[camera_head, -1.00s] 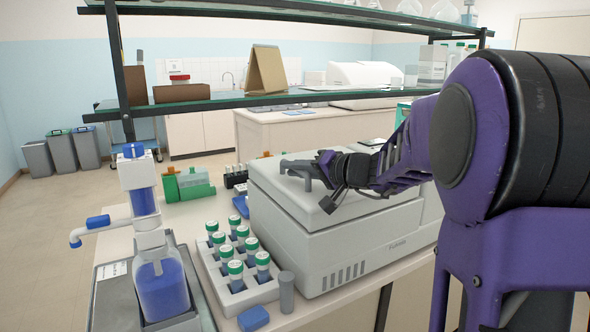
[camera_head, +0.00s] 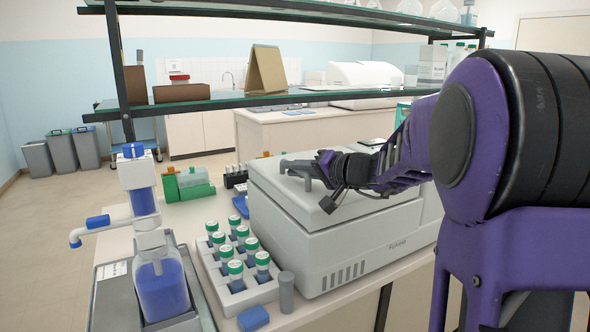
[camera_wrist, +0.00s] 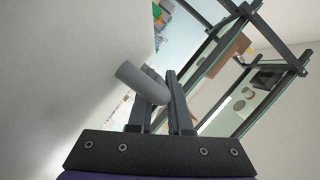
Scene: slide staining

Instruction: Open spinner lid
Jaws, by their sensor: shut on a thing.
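The spinner (camera_head: 340,240) is a grey-white box on the bench, and its lid (camera_head: 272,178) is down on top. A grey handle (camera_head: 297,165) stands on the lid. In the wrist view the handle (camera_wrist: 140,82) shows as a grey bent bar with its end between my gripper's fingers. My gripper (camera_head: 325,170) is at the handle on top of the lid; in the wrist view its two dark fingers (camera_wrist: 160,110) are shut on the handle. The lid surface (camera_wrist: 60,70) fills the left of the wrist view.
A rack of green-capped tubes (camera_head: 236,290) stands just left of the spinner, with a small grey cylinder (camera_head: 286,292) beside it. A dispenser bottle with blue liquid (camera_head: 162,285) stands at the front left. A glass shelf (camera_head: 330,92) spans above and behind the spinner.

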